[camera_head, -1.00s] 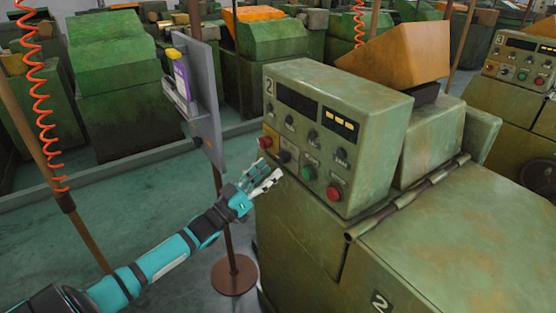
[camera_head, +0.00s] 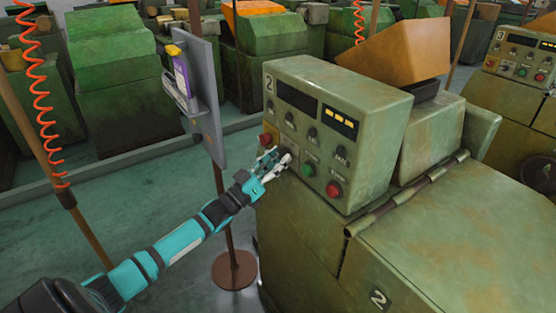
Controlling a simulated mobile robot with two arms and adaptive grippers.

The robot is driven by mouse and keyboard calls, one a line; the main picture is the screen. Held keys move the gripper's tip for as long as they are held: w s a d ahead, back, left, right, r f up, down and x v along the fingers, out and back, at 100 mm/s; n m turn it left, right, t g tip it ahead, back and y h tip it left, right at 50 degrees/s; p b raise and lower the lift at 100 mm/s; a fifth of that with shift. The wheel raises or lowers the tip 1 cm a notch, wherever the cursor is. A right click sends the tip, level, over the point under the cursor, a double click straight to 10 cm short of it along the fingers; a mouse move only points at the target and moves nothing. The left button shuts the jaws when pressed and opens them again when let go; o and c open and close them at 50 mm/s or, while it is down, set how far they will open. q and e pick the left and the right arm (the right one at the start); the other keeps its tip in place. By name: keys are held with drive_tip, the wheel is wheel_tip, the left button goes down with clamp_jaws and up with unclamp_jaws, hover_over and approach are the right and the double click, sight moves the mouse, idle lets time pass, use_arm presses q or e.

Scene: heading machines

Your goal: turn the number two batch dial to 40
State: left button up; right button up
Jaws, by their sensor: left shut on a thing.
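The number two machine's control box (camera_head: 385,130) is green, with a "2" at its upper left. Its front panel has a row of small black knobs and a lower row of larger controls. My left gripper (camera_head: 279,158) is at the lower row, shut on the dark dial (camera_head: 288,153) between a red button (camera_head: 265,140) and a green button (camera_head: 308,169). The fingers partly cover this dial, and its pointer and scale cannot be read. My right gripper is not in view.
A red button (camera_head: 333,189) is at the panel's lower right. A grey board (camera_head: 204,95) with a yellow-and-purple item hangs on a pole left of the panel. A pipe (camera_head: 405,197) runs along the machine top. An orange hopper (camera_head: 400,52) is behind.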

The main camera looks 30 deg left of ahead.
use_arm(q)
clamp_jaws()
drive_tip(key=m+h+b, duration=0.1)
drive_tip(key=m, duration=0.1)
drive_tip(key=m+g+h+b, duration=0.1)
drive_tip(key=m+b, duration=0.1)
drive_tip(key=m, duration=0.1)
drive_tip(key=m+h+b, duration=0.2)
drive_tip(key=m, duration=0.1)
drive_tip(key=shift+w+a+f+g, duration=0.1)
drive_tip(key=shift+a+f+g, duration=0.1)
drive_tip(key=shift+a+g, duration=0.1)
drive_tip(key=m+g+h+b, duration=0.1)
drive_tip(key=m, duration=0.1)
drive_tip(key=m+g+h+b, duration=0.1)
drive_tip(key=m, duration=0.2)
drive_tip(key=shift+a+r, duration=0.1)
drive_tip(key=shift+r, duration=0.05)
drive_tip(key=shift+a+r+m+g+h+b, duration=0.1)
drive_tip(key=shift+m+g+h+b, duration=0.2)
drive_tip(key=shift+m, duration=0.65)
drive_tip(key=shift+r+m+g+h+b, duration=0.1)
drive_tip(key=shift+m+g+b, duration=0.25)
drive_tip(key=shift+m, duration=0.6)
drive_tip(key=o, duration=1)
unclamp_jaws()
